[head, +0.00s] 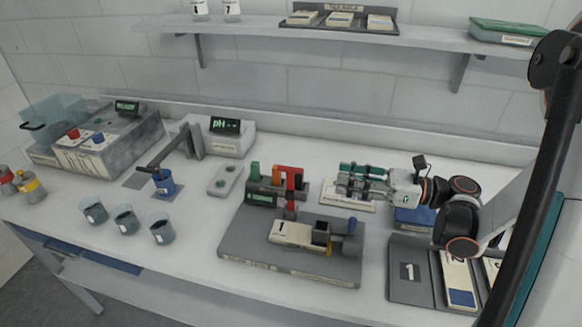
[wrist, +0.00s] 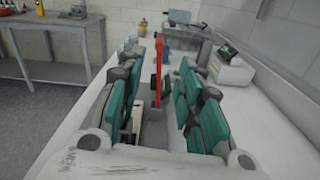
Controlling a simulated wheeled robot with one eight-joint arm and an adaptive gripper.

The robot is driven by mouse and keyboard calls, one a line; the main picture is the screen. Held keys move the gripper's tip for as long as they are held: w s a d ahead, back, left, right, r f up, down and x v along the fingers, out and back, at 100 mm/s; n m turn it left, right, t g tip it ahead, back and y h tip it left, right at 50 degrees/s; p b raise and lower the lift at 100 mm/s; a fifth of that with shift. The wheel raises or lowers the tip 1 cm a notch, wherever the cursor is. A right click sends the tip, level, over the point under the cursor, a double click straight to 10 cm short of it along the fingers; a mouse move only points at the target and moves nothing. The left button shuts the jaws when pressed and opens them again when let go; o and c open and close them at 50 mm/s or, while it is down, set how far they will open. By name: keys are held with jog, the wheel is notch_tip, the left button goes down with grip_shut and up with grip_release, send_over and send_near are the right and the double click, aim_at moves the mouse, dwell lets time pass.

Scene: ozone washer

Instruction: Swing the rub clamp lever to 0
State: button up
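The rub fixture is a grey base plate (head: 235,245) with a small display unit on it. A red bracket-like part (head: 291,177), which looks like the clamp lever, stands upright near its back. In the wrist view the red part (wrist: 161,62) appears upright between my fingers. My gripper (head: 342,180) has teal fingers, points left and is open and empty, right of the red part with a visible gap. Its spread fingers also show in the wrist view (wrist: 162,78). I cannot read any 0 mark.
A grey tray marked 1 (head: 408,271) lies at right below my arm. Several cups, including one (head: 161,230), stand at left. A pH meter (head: 226,138) and a washer box (head: 95,145) stand behind.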

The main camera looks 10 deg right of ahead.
aim_at(293, 168)
jog(key=b+x, duration=0.2)
jog(key=x, duration=1.1)
jog(key=shift+a, duration=0.25)
grip_shut()
